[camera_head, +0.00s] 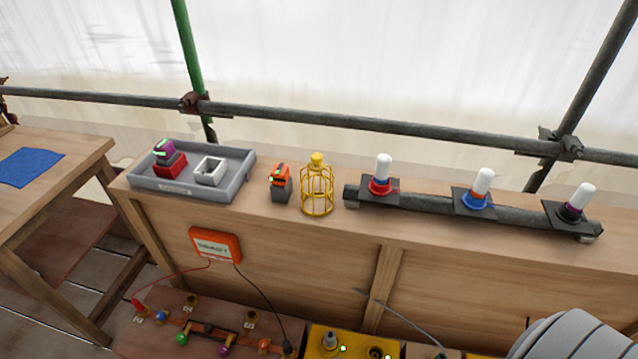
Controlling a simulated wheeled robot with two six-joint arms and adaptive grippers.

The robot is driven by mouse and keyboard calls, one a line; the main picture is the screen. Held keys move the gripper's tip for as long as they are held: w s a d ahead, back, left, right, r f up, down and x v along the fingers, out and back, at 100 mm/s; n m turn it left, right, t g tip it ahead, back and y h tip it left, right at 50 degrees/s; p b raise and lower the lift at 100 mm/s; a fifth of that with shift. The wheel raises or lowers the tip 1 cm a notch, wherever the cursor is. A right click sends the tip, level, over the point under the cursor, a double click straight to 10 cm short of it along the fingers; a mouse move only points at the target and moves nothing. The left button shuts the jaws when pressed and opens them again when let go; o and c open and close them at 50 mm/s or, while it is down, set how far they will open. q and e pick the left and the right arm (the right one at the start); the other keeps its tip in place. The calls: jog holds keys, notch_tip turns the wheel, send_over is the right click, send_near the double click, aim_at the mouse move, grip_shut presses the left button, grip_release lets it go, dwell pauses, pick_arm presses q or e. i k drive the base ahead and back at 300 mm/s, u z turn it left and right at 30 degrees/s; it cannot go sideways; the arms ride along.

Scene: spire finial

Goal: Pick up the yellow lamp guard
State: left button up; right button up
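The yellow lamp guard (317,187) is a wire cage with a solid yellow cap. It stands upright on the wooden bench top (420,226), between a small orange and grey device (281,184) and a dark pipe rail (425,204). Nothing is touching it from above. Neither of my grippers shows in the head view. A grey and white rounded shape at the lower right edge may be part of my own arm.
A grey tray (240,172) holds a red block with a purple and green piece, and a white square holder. White lamps (383,168) stand on the rail. Below are an orange meter (215,245), wires and a yellow box (325,343). Scaffold pipes run behind the bench.

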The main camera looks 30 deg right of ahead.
aim_at(316, 165)
jog(key=k, duration=0.5)
jog(key=z, duration=1.7)
jog(key=i, duration=0.4)
jog(key=z, duration=0.25)
